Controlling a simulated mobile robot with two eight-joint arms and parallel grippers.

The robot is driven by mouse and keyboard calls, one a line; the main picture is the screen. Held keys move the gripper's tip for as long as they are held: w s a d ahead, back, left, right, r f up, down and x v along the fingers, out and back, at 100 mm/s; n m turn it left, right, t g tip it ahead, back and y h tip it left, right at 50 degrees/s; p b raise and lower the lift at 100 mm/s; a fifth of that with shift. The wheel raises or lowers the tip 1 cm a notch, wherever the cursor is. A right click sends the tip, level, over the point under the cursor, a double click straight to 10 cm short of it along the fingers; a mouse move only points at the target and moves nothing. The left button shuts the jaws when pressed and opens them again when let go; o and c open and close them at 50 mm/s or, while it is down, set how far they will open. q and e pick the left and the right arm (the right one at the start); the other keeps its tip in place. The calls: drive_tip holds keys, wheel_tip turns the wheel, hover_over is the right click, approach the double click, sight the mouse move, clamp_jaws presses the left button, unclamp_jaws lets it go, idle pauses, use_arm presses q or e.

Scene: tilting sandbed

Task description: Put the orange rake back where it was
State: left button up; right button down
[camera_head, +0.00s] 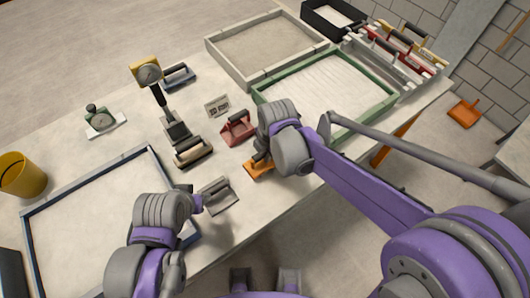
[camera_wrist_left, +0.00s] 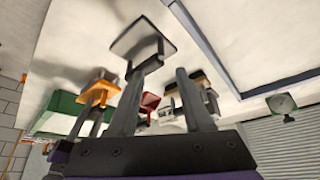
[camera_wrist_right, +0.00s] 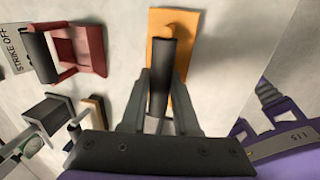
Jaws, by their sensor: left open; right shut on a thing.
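The orange rake (camera_head: 258,170) has a flat orange plate and a dark handle. My right gripper (camera_head: 264,152) is shut on its handle, at or just above the table near the front edge; I cannot tell if the plate touches. In the right wrist view the orange plate (camera_wrist_right: 173,55) extends beyond my fingers, with the handle between them. My left gripper (camera_head: 196,200) is open and empty, beside a grey flat tool (camera_head: 217,195). In the left wrist view that grey tool (camera_wrist_left: 143,45) is just beyond my fingertips. The rake's original place is not marked in view.
A red tool (camera_head: 238,128) stands close behind the rake. A green-framed sand tray (camera_head: 265,93) is to the right, and a blue-framed tray (camera_head: 85,182) to the left. A rack (camera_head: 395,70) holds several tools. An orange scoop-like thing (camera_head: 464,112) lies on the floor.

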sight(270, 166)
drive_tip(key=shift+f, duration=0.2)
drive_tip(key=c, duration=1.1)
unclamp_jaws()
drive_tip(key=shift+f, duration=0.1)
drive_tip(key=o, duration=0.4)
drive_tip(key=shift+o, duration=0.2)
drive_tip(key=shift+r, duration=0.25)
drive_tip(key=p+v, duration=0.1)
drive_tip(key=v, duration=1.1)
drive_tip(key=s+d+f+m+t, duration=0.1)
drive_tip(key=s+d+m, duration=0.3)
drive_tip(key=m, duration=0.4)
drive_tip(key=s+d+f+m+t+h, duration=0.1)
drive_tip(key=s+d+f+m, duration=0.2)
drive_tip(key=d+m, duration=0.4)
drive_tip(key=s+d+f+m+t, duration=0.1)
drive_tip(key=s+d+m, duration=0.4)
drive_tip(key=m, duration=0.5)
drive_tip(key=shift+s+d+f, duration=0.3)
drive_tip(key=shift+s+f, duration=0.1)
drive_tip(key=shift+f, duration=0.3)
